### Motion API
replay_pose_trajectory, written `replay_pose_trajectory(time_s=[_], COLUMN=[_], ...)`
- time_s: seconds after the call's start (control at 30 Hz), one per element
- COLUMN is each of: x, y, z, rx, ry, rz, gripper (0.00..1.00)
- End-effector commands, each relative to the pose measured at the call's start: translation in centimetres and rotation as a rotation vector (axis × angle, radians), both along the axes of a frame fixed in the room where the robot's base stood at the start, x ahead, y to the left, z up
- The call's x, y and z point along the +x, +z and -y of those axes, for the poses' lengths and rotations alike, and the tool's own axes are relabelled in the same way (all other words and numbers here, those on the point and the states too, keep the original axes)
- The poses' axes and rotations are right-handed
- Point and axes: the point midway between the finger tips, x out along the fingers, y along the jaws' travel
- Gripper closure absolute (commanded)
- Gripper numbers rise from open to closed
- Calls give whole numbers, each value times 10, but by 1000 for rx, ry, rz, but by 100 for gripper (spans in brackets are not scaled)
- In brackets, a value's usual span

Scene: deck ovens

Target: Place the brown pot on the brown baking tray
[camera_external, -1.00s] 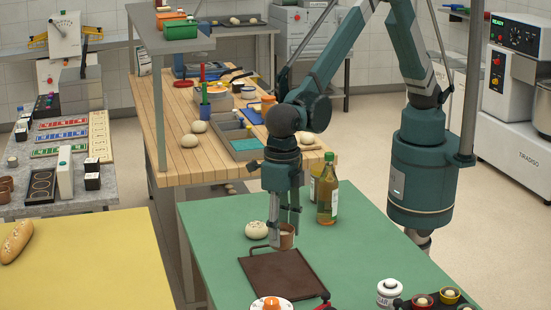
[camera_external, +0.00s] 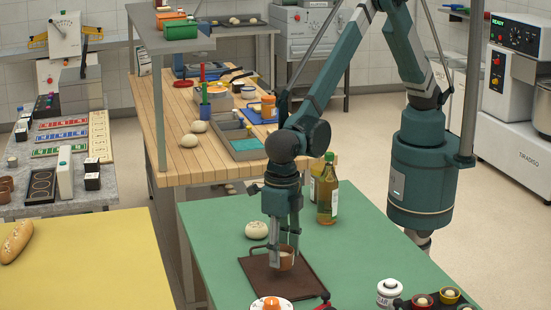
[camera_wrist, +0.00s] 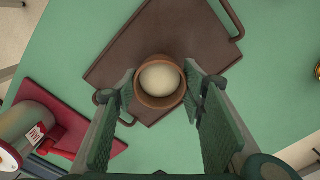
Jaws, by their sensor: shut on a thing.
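The brown pot (camera_external: 287,262) is a small cup-like pot. In the wrist view its round brown rim (camera_wrist: 160,106) surrounds a pale dough-like ball. My gripper (camera_external: 281,258) is shut on the pot, with one finger on each side of it in the wrist view (camera_wrist: 160,92). The brown baking tray (camera_external: 295,287) is flat and dark, with a handle at each end, and lies on the green table. The pot is over the far part of the tray in both views; I cannot tell whether its base touches it.
A pale dough ball (camera_external: 257,230) lies behind the tray. A bottle (camera_external: 327,200) and a jar stand behind right. A white plate with an orange item (camera_external: 270,304) is at the front. A white jar (camera_external: 389,292) and a dark tray with small bowls (camera_external: 425,302) are front right.

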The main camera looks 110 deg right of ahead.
Motion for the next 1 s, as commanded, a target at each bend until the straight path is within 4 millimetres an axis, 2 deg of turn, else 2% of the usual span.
replay_pose_trajectory(time_s=[0.23,0.73,0.77,0.87,1.0], x=[0,0,0,0,0], y=[-25,-31,-32,-31,-31], z=[0,0,0,0,0], rx=[0,0,0,0,0], ry=[0,0,0,0,0], rz=[0,0,0,0,0], gripper=[74,74,58,45,44])
